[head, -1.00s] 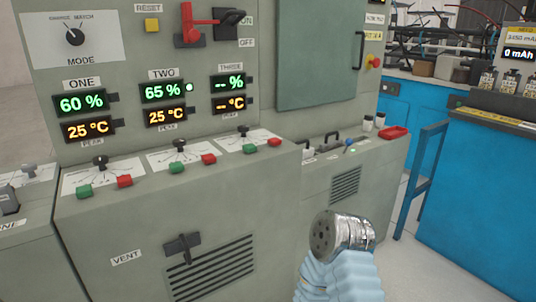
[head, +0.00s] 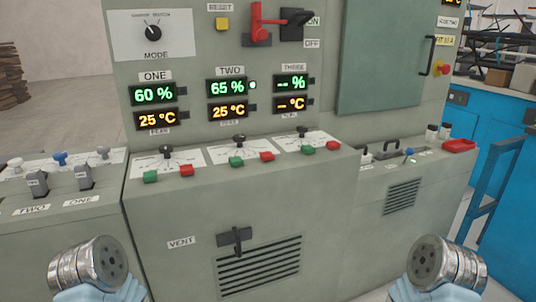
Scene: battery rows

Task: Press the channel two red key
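The channel two red key (head: 267,157) is a small red block on the sloped console ledge, below the TWO display (head: 227,99), which reads 65 % and 25 °C. The channel two green key (head: 223,162) is to its left. Nothing covers the red key. My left gripper (head: 88,265) is at the lower left, in front of the console and well away from the keys. My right gripper (head: 446,265) is at the lower right, also well away. Both show as metal cylinder ends on pale blue arms. I cannot make out fingers on either.
Channel one has a red key (head: 187,170) and channel three has another (head: 333,146). Selector knobs such as the channel two knob (head: 238,141) stand behind the keys. A VENT handle (head: 236,240) juts from the front panel. Space before the console is clear.

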